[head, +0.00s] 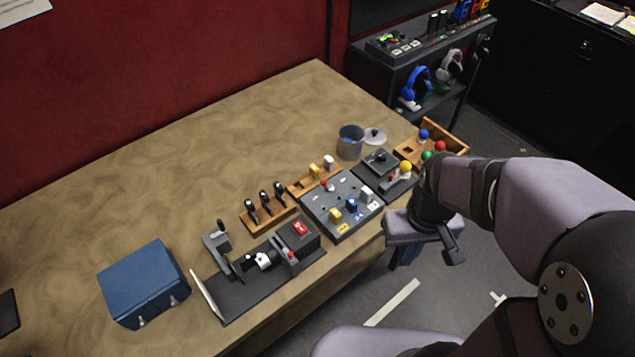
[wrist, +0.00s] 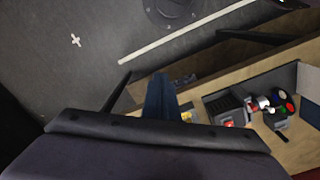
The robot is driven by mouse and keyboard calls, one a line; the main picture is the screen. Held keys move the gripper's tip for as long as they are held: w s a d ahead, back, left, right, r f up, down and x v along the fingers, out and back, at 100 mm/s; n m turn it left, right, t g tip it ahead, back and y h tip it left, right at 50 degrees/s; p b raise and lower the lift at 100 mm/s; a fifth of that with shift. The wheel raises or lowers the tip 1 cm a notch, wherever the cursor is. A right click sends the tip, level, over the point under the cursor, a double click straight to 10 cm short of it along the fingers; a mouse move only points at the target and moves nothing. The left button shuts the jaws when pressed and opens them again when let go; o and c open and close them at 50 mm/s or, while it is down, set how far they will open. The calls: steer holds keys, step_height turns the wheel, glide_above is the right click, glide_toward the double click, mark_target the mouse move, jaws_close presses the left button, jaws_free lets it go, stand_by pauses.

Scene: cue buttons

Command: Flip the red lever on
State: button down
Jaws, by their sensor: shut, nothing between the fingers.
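A dark grey switch panel (head: 348,222) lies near the table's front edge in the head view, with several small levers. The red-tipped lever (head: 324,184) is at its upper left; its exact tilt is too small to tell. A yellow lever (head: 335,215), a blue lever (head: 352,205) and a white lever (head: 367,194) stand along its lower side. My gripper (head: 402,256) is off the table's front edge, right of the panel and apart from it. Its fingers are shut and empty; they also show in the wrist view (wrist: 158,88). The red lever cannot be made out in the wrist view.
Left of the panel are a black box with a red button (head: 300,228) and a dark device with a red knob (head: 290,254). A blue case (head: 145,282) sits far left. The table's back is clear.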

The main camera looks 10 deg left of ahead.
steer(key=w+a+n+b, duration=0.2)
steer(key=w+a+n, duration=0.2)
steer(key=w+n, duration=0.25)
steer(key=n+t+b, duration=0.1)
steer(key=n+b, duration=0.3)
steer(key=n, duration=1.2)
glide_toward(326, 185)
steer(key=s+a, duration=0.3)
steer(key=a, duration=0.1)
steer(key=shift+s+a+r+n, duration=0.1)
steer(key=shift+a+n, duration=0.1)
steer(key=shift+a, duration=0.25)
steer(key=shift+a+r+n, duration=0.1)
steer(key=shift+a+n, duration=0.05)
steer(key=shift+a, duration=0.3)
